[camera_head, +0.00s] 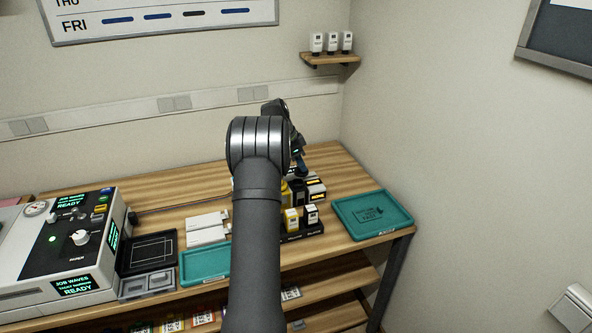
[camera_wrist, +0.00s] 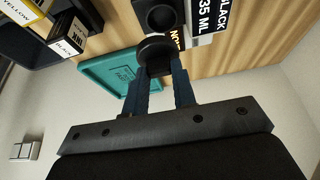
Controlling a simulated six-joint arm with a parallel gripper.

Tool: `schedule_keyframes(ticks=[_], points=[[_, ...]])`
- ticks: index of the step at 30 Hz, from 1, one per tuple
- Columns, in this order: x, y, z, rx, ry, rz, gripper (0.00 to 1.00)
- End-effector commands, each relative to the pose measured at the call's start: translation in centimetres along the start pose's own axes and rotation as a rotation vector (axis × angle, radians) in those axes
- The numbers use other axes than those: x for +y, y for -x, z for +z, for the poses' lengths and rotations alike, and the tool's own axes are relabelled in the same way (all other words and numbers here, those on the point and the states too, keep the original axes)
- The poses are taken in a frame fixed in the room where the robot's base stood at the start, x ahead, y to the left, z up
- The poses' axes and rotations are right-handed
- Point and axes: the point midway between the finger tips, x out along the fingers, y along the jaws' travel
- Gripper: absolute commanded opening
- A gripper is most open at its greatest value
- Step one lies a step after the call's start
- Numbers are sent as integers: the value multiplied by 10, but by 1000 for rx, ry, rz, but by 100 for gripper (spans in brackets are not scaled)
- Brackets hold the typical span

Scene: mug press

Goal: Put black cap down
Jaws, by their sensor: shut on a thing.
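The black cap (camera_wrist: 155,50) is a round dark disc between my fingertips in the wrist view. My gripper (camera_wrist: 160,72) is shut on it, with one blue-grey finger on each side. An uncapped-looking black opening with a square body (camera_wrist: 160,14) is just beyond the cap; whether they touch is unclear. In the head view my gripper (camera_head: 301,168) is over the back of the bench near the ink bottles, and my arm hides much of it. The cap cannot be made out there.
Yellow (camera_head: 291,221) and black (camera_head: 311,215) ink boxes stand in a dark holder. A teal tray (camera_head: 346,226) is at the right, with bare wood behind it. The press (camera_head: 62,240) is at the left.

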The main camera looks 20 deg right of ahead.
Motion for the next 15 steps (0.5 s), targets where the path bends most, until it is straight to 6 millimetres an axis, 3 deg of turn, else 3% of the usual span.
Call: schedule_keyframes(ticks=[6,15], points=[[42,18,-42,1,-6,-1,3],[76,31,-74,1,-3,-1,3]])
